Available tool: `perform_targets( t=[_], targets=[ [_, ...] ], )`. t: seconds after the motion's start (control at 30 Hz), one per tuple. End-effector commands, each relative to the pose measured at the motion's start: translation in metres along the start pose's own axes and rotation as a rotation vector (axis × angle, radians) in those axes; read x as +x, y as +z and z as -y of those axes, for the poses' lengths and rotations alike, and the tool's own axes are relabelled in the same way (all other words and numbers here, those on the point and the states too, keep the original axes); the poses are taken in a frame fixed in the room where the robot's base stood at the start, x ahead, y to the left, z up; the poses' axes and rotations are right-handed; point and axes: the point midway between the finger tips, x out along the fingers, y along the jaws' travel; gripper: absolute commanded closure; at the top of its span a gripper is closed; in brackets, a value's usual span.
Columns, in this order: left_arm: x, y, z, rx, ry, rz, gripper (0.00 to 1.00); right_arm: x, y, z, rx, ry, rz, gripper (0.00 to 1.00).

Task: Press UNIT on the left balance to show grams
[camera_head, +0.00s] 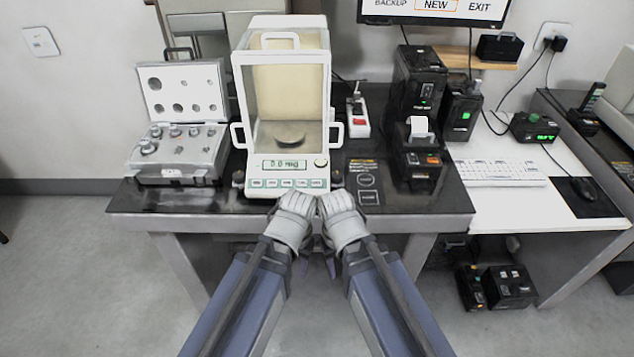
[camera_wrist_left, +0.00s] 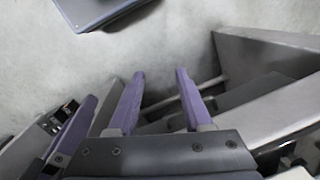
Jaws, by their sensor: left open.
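The balance (camera_head: 245,150) stands on the dark weighing table, a white-framed box with clear panes and a round pan (camera_head: 290,139) inside. Its lit display (camera_head: 284,165) seems to read 0.0 mg. A row of several green-marked keys (camera_head: 289,183) runs along its front; their labels are too small to read. My left gripper (camera_wrist_left: 158,73) is open and empty in the left wrist view, its two purple fingers apart near the table's grey frame. In the head view both wrists are just in front of the balance, and my right gripper (camera_head: 330,267) is mostly hidden.
An open case of weights (camera_head: 178,175) stands left of the balance. The table's front edge (camera_head: 200,222) lies near my wrists. A keyboard (camera_head: 500,172) lies on the white side desk.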

Motion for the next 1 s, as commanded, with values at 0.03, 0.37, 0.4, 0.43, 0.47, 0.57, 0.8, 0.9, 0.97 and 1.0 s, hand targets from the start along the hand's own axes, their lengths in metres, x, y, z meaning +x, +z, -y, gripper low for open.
perform_targets(
  t=[0.03,0.37,0.4,0.43,0.47,0.57,0.8,0.9,0.97,1.0],
  targets=[
    [0.0000,0.0000,0.0000,0.000,0.000,0.000,0.56,0.0000,0.0000,0.0000,0.000,0.000,0.000,0.50],
    [0.0000,0.0000,0.0000,0.000,0.000,0.000,0.93,0.0000,0.0000,0.0000,0.000,0.000,0.000,0.50],
    [0.0000,0.0000,0.0000,0.000,0.000,0.000,0.97,0.0000,0.0000,0.0000,0.000,0.000,0.000,0.50],
    [0.0000,0.0000,0.0000,0.000,0.000,0.000,1.00,0.0000,0.0000,0.0000,0.000,0.000,0.000,0.50],
    [0.0000,0.0000,0.0000,0.000,0.000,0.000,1.00,0.0000,0.0000,0.0000,0.000,0.000,0.000,0.50],
    [0.0000,0.0000,0.0000,0.000,0.000,0.000,1.00,0.0000,0.0000,0.0000,0.000,0.000,0.000,0.50],
    [0.0000,0.0000,0.0000,0.000,0.000,0.000,1.00,0.0000,0.0000,0.0000,0.000,0.000,0.000,0.50],
    [0.0000,0.0000,0.0000,0.000,0.000,0.000,1.00,0.0000,0.0000,0.0000,0.000,0.000,0.000,0.50],
    [0.0000,0.0000,0.0000,0.000,0.000,0.000,1.00,0.0000,0.0000,0.0000,0.000,0.000,0.000,0.50],
    [0.0000,0.0000,0.0000,0.000,0.000,0.000,1.00,0.0000,0.0000,0.0000,0.000,0.000,0.000,0.50]
  ],
)
